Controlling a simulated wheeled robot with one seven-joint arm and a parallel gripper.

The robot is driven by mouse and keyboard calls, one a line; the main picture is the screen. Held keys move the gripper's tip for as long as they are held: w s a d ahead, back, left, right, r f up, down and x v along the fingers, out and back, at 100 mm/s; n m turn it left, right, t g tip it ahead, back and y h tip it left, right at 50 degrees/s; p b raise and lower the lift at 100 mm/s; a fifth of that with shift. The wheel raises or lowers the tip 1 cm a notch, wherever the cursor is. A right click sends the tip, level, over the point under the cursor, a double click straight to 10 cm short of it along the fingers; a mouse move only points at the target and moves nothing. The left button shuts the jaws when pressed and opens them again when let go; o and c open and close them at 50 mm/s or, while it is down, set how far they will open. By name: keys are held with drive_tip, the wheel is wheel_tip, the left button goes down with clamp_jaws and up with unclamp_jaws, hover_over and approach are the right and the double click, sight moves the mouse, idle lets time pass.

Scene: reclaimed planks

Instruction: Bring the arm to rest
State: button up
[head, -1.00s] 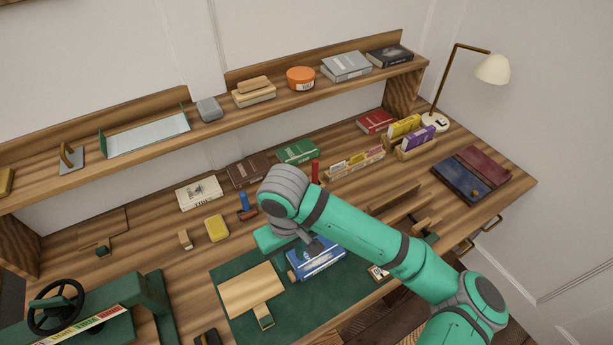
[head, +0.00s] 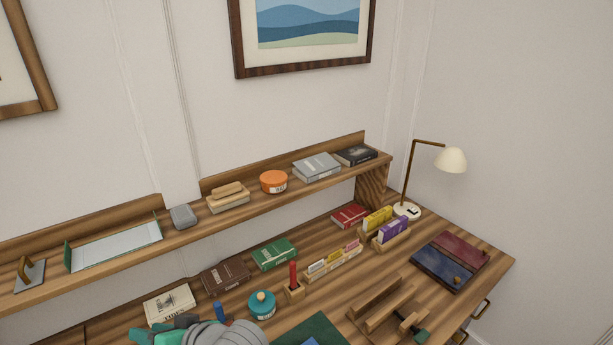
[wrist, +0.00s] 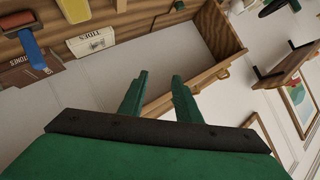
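My gripper shows in the wrist view (wrist: 160,80) as two dark green fingers standing apart with nothing between them. It is open and empty, raised in front of the desk and wall. In the head view only part of my arm shows, teal and grey, at the bottom edge left of centre; the fingers cannot be made out there. The wrist view is strongly tilted.
The upper shelf (head: 105,253) runs along the wall. A cream book (head: 169,304), a brown book (head: 226,276) and a teal jar (head: 262,305) stand near my arm. A lamp (head: 451,160) stands at the right.

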drive_tip(key=s+d+f+m+t+h, duration=0.2)
drive_tip(key=d+f+m+t+h, duration=0.2)
drive_tip(key=d+f+m+t, duration=0.3)
drive_tip(key=s+d+f+m+t+h, duration=0.25)
drive_tip(key=d+f+m+t, duration=0.2)
drive_tip(key=d, duration=0.45)
drive_tip(key=s+d+f+h, duration=0.1)
drive_tip(key=s+d+f, duration=0.1)
drive_tip(key=s+d, duration=0.1)
drive_tip(key=s+d+f+n+h, duration=0.1)
drive_tip(key=s+d+h, duration=0.1)
drive_tip(key=s+d, duration=0.1)
drive_tip(key=s+d+f+h, duration=0.2)
drive_tip(key=s+d, duration=0.1)
drive_tip(key=s, duration=0.2)
drive_tip(key=shift+s+d+f+g, duration=0.15)
drive_tip(key=shift+s+f+g, duration=0.1)
drive_tip(key=shift+s+f, duration=0.1)
drive_tip(key=s+d+r+n, duration=0.1)
drive_tip(key=s+d+n, duration=0.3)
drive_tip(key=s, duration=0.6)
drive_tip(key=d+h, duration=0.1)
drive_tip(key=d, duration=0.1)
drive_tip(key=shift+s+d+n, duration=0.35)
drive_tip(key=shift+s+d, duration=0.05)
drive_tip(key=shift+r, duration=0.1)
drive_tip(key=shift+w+d, duration=0.15)
